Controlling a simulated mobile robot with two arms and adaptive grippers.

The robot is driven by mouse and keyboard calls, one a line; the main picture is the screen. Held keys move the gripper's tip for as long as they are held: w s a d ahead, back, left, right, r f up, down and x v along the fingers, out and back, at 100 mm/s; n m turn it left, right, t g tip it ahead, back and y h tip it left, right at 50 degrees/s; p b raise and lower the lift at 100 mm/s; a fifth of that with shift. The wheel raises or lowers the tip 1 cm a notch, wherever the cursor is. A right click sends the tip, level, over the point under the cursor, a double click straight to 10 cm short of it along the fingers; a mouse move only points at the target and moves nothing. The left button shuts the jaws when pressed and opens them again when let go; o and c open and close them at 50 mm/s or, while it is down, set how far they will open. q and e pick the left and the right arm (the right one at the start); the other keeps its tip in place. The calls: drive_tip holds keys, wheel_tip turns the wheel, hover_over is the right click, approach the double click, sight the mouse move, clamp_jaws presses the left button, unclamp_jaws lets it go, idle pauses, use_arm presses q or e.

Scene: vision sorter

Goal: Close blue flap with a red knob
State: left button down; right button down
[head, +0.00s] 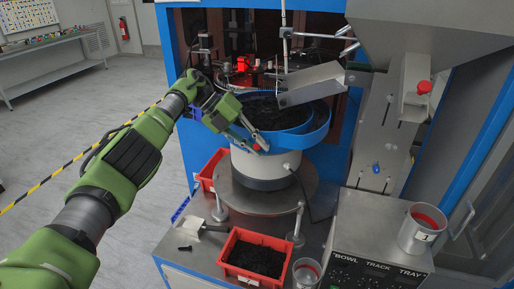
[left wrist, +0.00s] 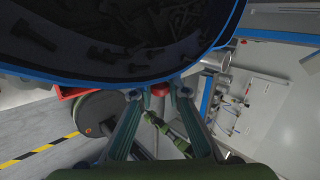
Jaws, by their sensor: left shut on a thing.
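The blue bowl (head: 318,128) holds dark parts and stands on a white-grey round base. The blue flap cannot be told apart clearly from the bowl's blue side. My left gripper (head: 254,141) is at the bowl's front left side, its fingers reaching down to the blue wall. In the left wrist view, a red knob (left wrist: 159,89) sits between the fingertips of my left gripper (left wrist: 160,93), just below the bowl's blue rim (left wrist: 130,82). The gripper is shut on this knob. The fingers mostly hide the knob in the head view. My right gripper is not in view.
A metal chute (head: 312,84) hangs over the bowl. A red bin (head: 232,245) of black parts, a scoop (head: 200,227) and metal cups stand in front. A hopper with another red knob (head: 424,87) is at the right. Open floor lies at the left.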

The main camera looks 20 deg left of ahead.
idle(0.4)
use_arm(q)
drive_tip(key=c, duration=1.9)
unclamp_jaws()
drive_tip(key=shift+w, duration=0.1)
